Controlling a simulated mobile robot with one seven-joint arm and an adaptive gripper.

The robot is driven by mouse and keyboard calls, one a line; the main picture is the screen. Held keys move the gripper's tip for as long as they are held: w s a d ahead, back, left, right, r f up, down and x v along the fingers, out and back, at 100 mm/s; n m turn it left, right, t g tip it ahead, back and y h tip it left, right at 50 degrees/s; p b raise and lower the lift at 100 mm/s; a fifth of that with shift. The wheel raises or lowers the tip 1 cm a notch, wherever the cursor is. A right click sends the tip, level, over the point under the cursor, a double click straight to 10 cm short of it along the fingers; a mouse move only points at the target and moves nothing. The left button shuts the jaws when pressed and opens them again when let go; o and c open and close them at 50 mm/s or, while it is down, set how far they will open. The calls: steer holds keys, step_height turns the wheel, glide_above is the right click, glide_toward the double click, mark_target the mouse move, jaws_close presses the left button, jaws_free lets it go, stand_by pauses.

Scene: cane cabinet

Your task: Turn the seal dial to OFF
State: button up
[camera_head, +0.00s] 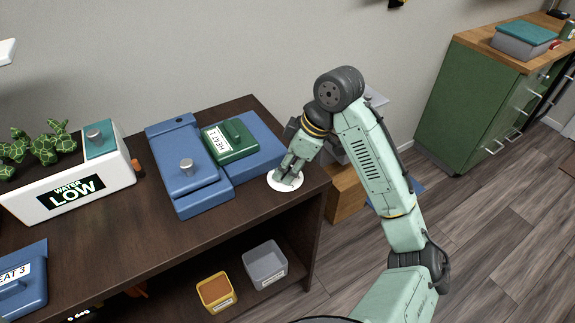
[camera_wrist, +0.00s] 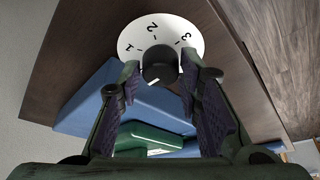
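The seal dial is a white disc with a dark round knob (camera_wrist: 160,66), at the right front corner of the dark table. Its disc (camera_wrist: 133,34) shows the numbers 1, 2 and 3 in the wrist view; no OFF mark is visible. A small pale line shows on the knob's lower edge in that view. In the head view the disc (camera_head: 273,184) shows under my gripper (camera_head: 287,178), which hides the knob. In the wrist view my gripper's fingers (camera_wrist: 160,70) stand on both sides of the knob and appear to touch it.
Blue cases (camera_head: 185,166) and a green HEAT 1 block (camera_head: 230,141) sit left of the dial. A white WATER LOW box (camera_head: 70,190) stands farther left. A yellow bin (camera_head: 216,292) and a grey bin (camera_head: 265,264) are on the lower shelf. The table's right edge is close to the dial.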

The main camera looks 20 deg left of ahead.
stand_by(0.3)
steer(key=v, duration=1.2)
steer(key=shift+a, duration=0.1)
